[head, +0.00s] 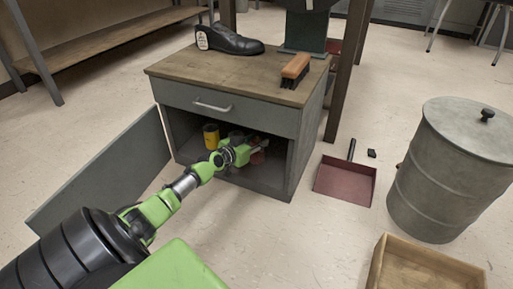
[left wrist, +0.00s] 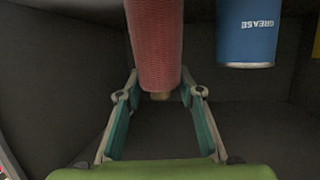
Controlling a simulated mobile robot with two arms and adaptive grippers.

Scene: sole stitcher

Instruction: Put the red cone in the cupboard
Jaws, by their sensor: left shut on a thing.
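The red cone (left wrist: 155,45) is a textured red spool with a pale tip, upside down in the left wrist view. It sits between the fingers of my left gripper (left wrist: 159,82), which is shut on it. In the head view my left gripper (head: 250,152) reaches into the open cupboard (head: 291,155) under the drawer, and a bit of the red cone (head: 259,156) shows beyond it. The cone is inside the cupboard space; whether it touches the cupboard floor cannot be told. My right gripper is not in view.
A yellow can (head: 211,136) and a blue grease can (left wrist: 248,32) stand in the cupboard beside the cone. The cupboard door (head: 110,175) hangs open at left. A black shoe (head: 230,40) and a brush (head: 296,70) lie on top. A dustpan (head: 345,181) and metal drum (head: 455,170) are right.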

